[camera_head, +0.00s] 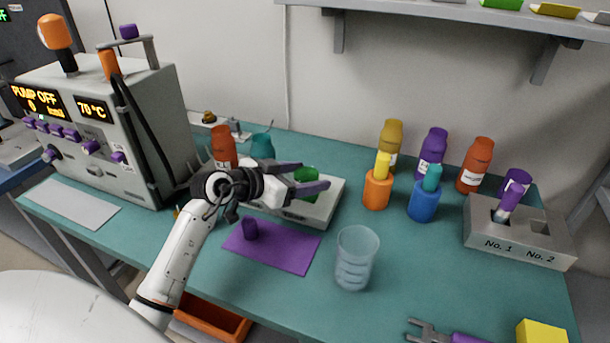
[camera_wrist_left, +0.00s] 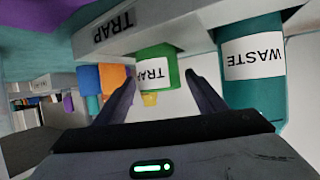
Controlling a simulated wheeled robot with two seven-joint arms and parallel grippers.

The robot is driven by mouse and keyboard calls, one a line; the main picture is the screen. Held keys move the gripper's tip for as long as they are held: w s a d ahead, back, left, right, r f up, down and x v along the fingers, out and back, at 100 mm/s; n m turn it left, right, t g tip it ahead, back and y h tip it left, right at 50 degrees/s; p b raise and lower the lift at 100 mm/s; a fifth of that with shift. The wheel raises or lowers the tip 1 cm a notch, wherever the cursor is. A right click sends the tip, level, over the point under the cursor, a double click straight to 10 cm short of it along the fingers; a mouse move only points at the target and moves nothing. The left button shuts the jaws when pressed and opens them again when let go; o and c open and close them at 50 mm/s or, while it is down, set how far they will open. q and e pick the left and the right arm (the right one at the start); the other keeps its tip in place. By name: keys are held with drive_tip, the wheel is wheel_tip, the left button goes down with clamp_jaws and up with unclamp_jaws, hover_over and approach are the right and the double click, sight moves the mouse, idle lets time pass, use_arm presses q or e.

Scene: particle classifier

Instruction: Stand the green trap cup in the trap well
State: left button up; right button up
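The green trap cup (camera_head: 308,173) is at the grey-white block (camera_head: 322,212) behind the purple mat. In the left wrist view, which is upside down, the cup (camera_wrist_left: 157,72) bears a TRAP label and its lower end meets the block marked TRAP (camera_wrist_left: 118,24). The cup looks upright in the block's well; how deep it sits is hidden. My left gripper (camera_head: 308,177) is open, its fingers on either side of the cup. The left wrist view shows a narrow gap between the cup and the right-hand finger.
A teal WASTE bottle (camera_wrist_left: 253,70) stands close beside the cup. An orange-red bottle (camera_head: 223,146) is behind my left wrist.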

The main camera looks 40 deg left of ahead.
use_arm(q)
drive_tip(key=shift+s+r, duration=0.1)
drive_tip(key=shift+r, duration=0.1)
drive_tip(key=p+v, duration=0.1)
drive_tip(key=v, duration=1)
drive_tip(key=shift+s, duration=0.4)
drive_tip(key=shift+a+r, duration=0.1)
